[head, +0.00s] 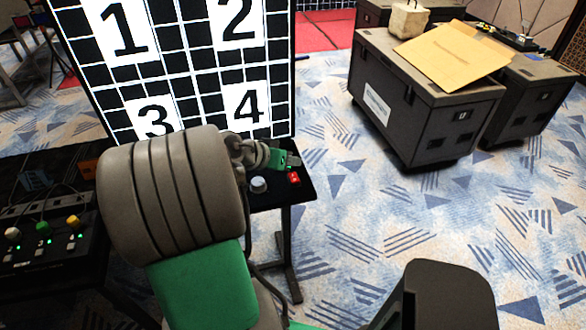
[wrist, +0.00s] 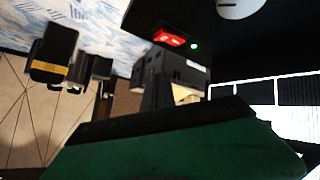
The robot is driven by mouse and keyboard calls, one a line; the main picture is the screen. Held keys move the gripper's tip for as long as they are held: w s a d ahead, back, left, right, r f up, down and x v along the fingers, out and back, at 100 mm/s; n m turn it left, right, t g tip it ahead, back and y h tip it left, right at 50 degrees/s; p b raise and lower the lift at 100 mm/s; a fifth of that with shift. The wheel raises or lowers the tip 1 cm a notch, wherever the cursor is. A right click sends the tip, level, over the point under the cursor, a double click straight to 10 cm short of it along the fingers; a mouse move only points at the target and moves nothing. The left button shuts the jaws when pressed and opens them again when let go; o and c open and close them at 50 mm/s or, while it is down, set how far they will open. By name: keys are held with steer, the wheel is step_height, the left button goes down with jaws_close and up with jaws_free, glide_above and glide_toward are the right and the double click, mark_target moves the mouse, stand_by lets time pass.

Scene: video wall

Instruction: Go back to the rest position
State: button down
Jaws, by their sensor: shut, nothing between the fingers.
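My arm, grey and green, reaches from the bottom of the head view toward the small black table (head: 297,187). My gripper (head: 292,159) is small in the head view, just above the table's back edge near the video wall. It is shut and empty. On the table are a white round knob (head: 258,184) and a red switch (head: 293,178), both apart from the gripper. The wrist view, tilted over, shows the red switch (wrist: 171,37), a green light (wrist: 194,46) and part of the white knob (wrist: 237,8). A green part of mine fills its bottom.
The video wall (head: 190,50) with numbers 1 to 4 stands close behind the arm. A control box (head: 45,235) with coloured knobs is at left. Grey cases (head: 420,100) stand at back right, one with a cardboard sheet (head: 453,55). The patterned floor at right is clear.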

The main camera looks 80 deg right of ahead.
steer(key=shift+s+a+r, duration=0.1)
steer(key=shift+a+r, duration=0.1)
steer(key=shift+r, duration=0.55)
steer(key=shift+f, duration=0.1)
steer(key=w+a+n+t, duration=0.1)
steer(key=w, duration=0.2)
steer(key=w+a+t, duration=0.1)
steer(key=w, duration=0.2)
steer(key=w+a+n+t, duration=0.1)
steer(key=w, duration=0.2)
steer(key=shift+w+a+n, duration=0.1)
steer(key=shift+a+n, duration=0.2)
steer(key=shift+a, duration=0.1)
steer(key=w+a+r+n+t+y, duration=0.1)
steer(key=w+a+n+t+y, duration=0.35)
steer(key=w+a, duration=1.15)
steer(key=a+r+n+t+y, duration=0.2)
steer(key=a+n, duration=1.1)
steer(key=a, duration=1.3)
steer(key=shift+s+y, duration=0.45)
steer(key=shift+y, duration=0.7)
steer(key=shift+a, duration=0.1)
